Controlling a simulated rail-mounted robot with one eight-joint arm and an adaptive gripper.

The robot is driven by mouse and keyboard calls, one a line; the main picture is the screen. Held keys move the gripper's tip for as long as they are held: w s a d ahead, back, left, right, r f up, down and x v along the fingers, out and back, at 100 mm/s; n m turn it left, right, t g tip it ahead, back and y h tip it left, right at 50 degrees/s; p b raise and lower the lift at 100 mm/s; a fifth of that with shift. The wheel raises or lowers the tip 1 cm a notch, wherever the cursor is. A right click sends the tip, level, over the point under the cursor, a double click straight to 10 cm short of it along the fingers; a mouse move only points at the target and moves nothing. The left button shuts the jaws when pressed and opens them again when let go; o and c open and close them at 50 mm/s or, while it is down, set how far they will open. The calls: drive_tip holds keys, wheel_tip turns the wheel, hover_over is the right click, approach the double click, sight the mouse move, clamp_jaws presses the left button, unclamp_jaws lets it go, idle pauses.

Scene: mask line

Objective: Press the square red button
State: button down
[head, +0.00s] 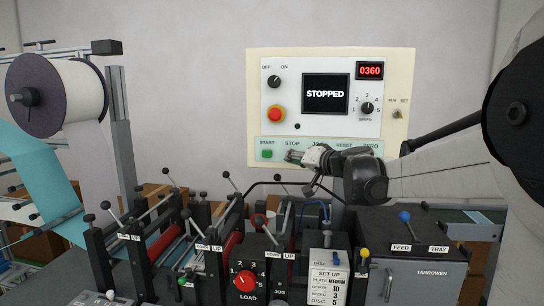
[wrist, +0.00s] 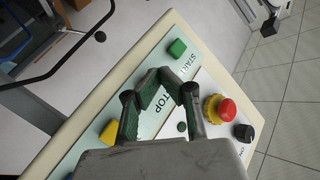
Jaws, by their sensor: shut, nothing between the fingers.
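The control panel (head: 330,60) is on the wall in the head view, and its screen (head: 325,94) reads STOPPED. My gripper (head: 292,156) is shut and empty at the panel's lower strip, by the STOP label (head: 292,143). In the wrist view my gripper (wrist: 160,88) is over the strip next to the STOP lettering (wrist: 172,98). I do not see a square red button; the fingers cover the spot by that label. I cannot tell whether the fingertips touch the panel.
A green START button (head: 267,154) is left of my gripper. A round red button on a yellow collar (head: 275,115) is above; it also shows in the wrist view (wrist: 220,110). A yellow button (wrist: 110,133) is on the strip's other side. Machine levers and a red LOAD knob (head: 245,281) stand below.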

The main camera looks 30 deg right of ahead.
drive_tip(key=s+a, duration=0.1)
drive_tip(key=s, duration=0.1)
drive_tip(key=s+a, duration=0.2)
drive_tip(key=shift+p, duration=0.3)
drive_tip(key=shift+s, duration=0.1)
idle(0.5)
drive_tip(key=s+a+f+n+g+b, duration=0.3)
drive_tip(key=s+a+f+g+b, duration=0.2)
drive_tip(key=s+a+f, duration=0.85)
drive_tip(key=s+a+f+n+g+h+b, duration=0.1)
drive_tip(key=s+a+f+g+b, duration=0.1)
drive_tip(key=s+f, duration=0.6)
drive_tip(key=s+a+f+n+g+h+b, duration=0.1)
drive_tip(key=s+a+f+g+h+b, duration=0.1)
drive_tip(key=s+f, duration=0.6)
drive_tip(key=shift+s+a+f+b, duration=0.15)
drive_tip(key=shift+a+f+b, duration=0.45)
drive_tip(key=shift+f, duration=0.35)
